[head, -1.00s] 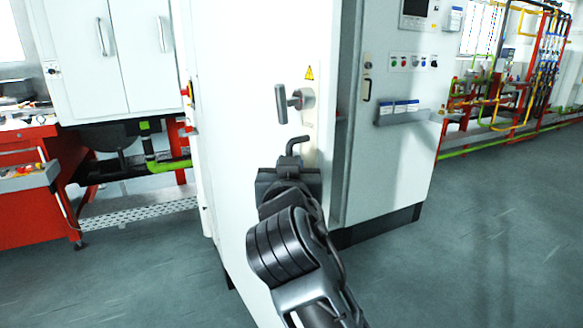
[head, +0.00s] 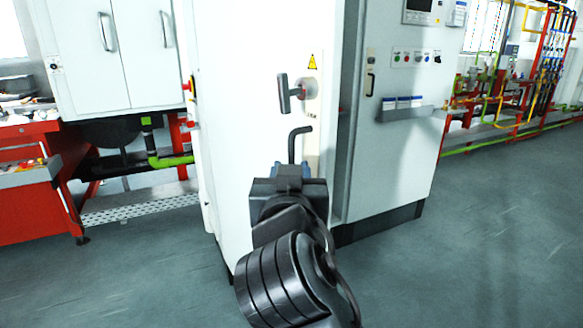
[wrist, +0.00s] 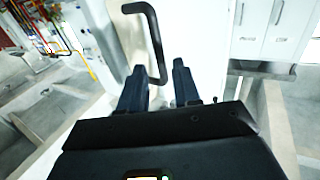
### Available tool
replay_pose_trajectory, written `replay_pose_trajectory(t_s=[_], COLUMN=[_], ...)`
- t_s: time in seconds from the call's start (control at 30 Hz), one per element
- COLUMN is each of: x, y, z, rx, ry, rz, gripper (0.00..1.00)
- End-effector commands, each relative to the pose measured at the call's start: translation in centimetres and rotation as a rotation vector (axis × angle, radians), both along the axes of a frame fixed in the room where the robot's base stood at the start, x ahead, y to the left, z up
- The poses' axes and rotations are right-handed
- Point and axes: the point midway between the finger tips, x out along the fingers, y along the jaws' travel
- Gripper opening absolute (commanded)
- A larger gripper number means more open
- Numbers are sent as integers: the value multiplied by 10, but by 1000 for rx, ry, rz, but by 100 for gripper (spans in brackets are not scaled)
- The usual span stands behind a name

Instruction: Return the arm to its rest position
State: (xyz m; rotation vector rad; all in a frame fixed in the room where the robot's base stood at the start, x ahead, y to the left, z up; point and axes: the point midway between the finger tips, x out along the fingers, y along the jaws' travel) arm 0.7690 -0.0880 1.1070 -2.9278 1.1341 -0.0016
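My gripper (head: 290,178) is in front of the tall white cabinet (head: 235,130), just below a bent dark handle (head: 299,143) in the head view. In the wrist view my gripper (wrist: 158,72) has its two dark fingers spread apart. The bent handle (wrist: 152,35) shows beyond them, its lower end in line with the gap between the fingertips. The fingers do not press on it; the exact distance is hard to tell. My arm reaches up from the bottom of the head view, bent at the wrist.
A grey T-shaped handle (head: 291,93) sticks out above the bent handle. A control cabinet (head: 395,150) stands at the right. A red tool cart (head: 40,190) is at the left. Pipes (head: 520,80) run along the back right. The floor (head: 480,240) at right is clear.

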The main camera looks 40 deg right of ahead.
Motion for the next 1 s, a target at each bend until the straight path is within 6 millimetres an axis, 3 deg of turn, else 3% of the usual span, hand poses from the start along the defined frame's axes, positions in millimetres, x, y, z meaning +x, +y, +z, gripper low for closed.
replay_pose_trajectory(t_s=[0.2,0.77,0.87,1.0], x=[-11,-11,-13,-21], y=[9,10,12,23], z=[0,-1,-11,-48], rx=[0,-1,-10,-40], ry=[0,2,23,94], rz=[0,1,25,122], gripper=[32,32,32,32])
